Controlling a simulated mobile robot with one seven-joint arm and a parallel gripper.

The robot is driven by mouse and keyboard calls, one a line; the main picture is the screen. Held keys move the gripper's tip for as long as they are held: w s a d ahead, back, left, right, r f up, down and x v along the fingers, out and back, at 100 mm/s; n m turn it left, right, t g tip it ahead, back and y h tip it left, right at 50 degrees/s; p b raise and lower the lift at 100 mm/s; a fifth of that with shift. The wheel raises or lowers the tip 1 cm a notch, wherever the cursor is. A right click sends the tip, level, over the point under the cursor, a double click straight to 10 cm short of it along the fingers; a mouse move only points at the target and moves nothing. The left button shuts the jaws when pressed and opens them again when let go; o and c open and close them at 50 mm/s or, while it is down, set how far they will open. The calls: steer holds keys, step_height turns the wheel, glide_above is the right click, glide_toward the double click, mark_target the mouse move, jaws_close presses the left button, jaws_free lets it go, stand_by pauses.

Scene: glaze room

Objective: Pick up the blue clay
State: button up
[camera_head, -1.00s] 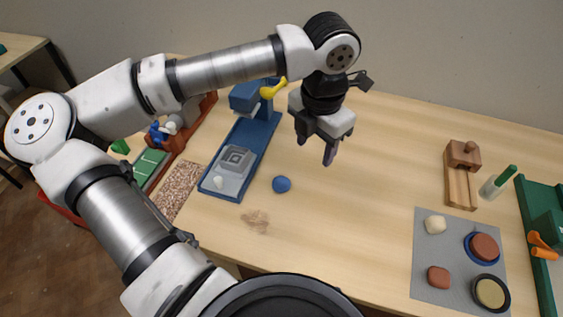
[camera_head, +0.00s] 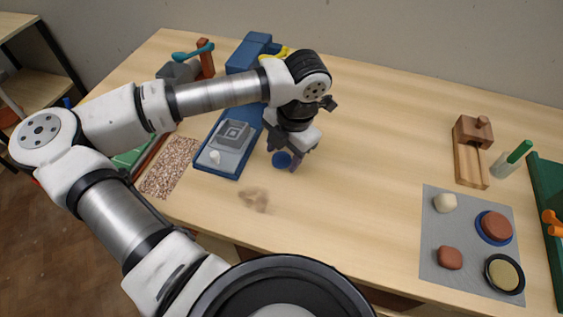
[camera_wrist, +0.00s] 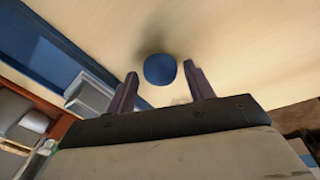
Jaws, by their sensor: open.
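The blue clay (camera_head: 281,160) is a small round lump on the wooden table, just right of the blue tray-like stand. In the wrist view the blue clay (camera_wrist: 160,69) shows whole, just beyond and between the two fingertips. My gripper (camera_head: 287,165) is over the clay in the head view, pointing down, and partly hides it. In the wrist view my gripper (camera_wrist: 160,78) is open and empty, with one finger on each side of the clay's line. Whether the fingertips are at the clay's height I cannot tell.
The blue stand (camera_head: 213,171) with a grey stepped block is close on the left. A speckled mat (camera_head: 170,168) lies beyond it. A grey mat (camera_head: 438,275) with several clay pieces and a wooden press (camera_head: 470,174) are at the right. The table's middle is clear.

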steer(key=shift+a+f, duration=0.1)
steer(key=shift+f, duration=0.35)
steer(key=c, duration=0.5)
